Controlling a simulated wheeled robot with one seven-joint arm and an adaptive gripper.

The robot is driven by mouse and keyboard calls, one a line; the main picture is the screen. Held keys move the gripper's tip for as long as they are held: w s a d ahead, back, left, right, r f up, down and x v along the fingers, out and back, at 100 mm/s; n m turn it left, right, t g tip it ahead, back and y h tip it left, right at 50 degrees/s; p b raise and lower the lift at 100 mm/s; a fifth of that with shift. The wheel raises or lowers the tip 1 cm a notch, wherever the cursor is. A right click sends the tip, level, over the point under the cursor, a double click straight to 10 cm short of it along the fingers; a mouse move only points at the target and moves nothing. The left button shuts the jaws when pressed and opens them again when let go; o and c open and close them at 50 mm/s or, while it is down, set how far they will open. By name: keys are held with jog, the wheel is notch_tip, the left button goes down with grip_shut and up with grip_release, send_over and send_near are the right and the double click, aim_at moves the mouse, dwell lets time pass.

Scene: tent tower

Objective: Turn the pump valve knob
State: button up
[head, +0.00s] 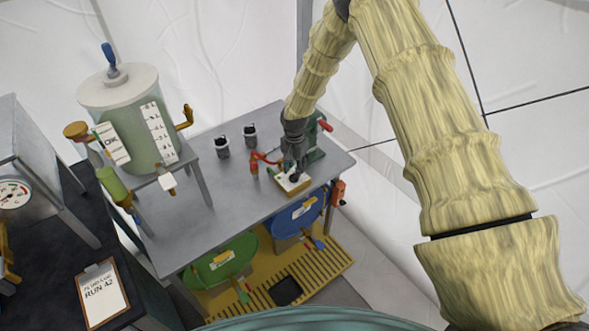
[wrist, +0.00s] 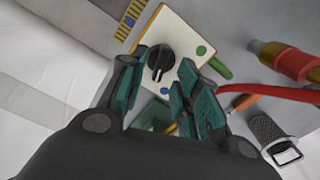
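A small box with a white panel (head: 292,184) stands near the right end of the grey table. My gripper (head: 294,167) reaches down over this box from above and hides the knob in the head view. In the wrist view my gripper (wrist: 163,66) is open, with one teal finger on each side of the knob. A gap shows between the fingers. I cannot tell whether either finger touches the knob or how far above the panel they are.
A red hose (head: 265,158) runs beside the box. A green device with a red handle (head: 325,125) stands behind my gripper. Two dark cups (head: 222,147) stand on the grey table (head: 215,215). A clear tank (head: 130,115) stands on the left. The table's middle is clear.

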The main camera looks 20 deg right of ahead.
jog(key=shift+f+p, duration=0.35)
jog(key=shift+f, duration=0.85)
grip_shut()
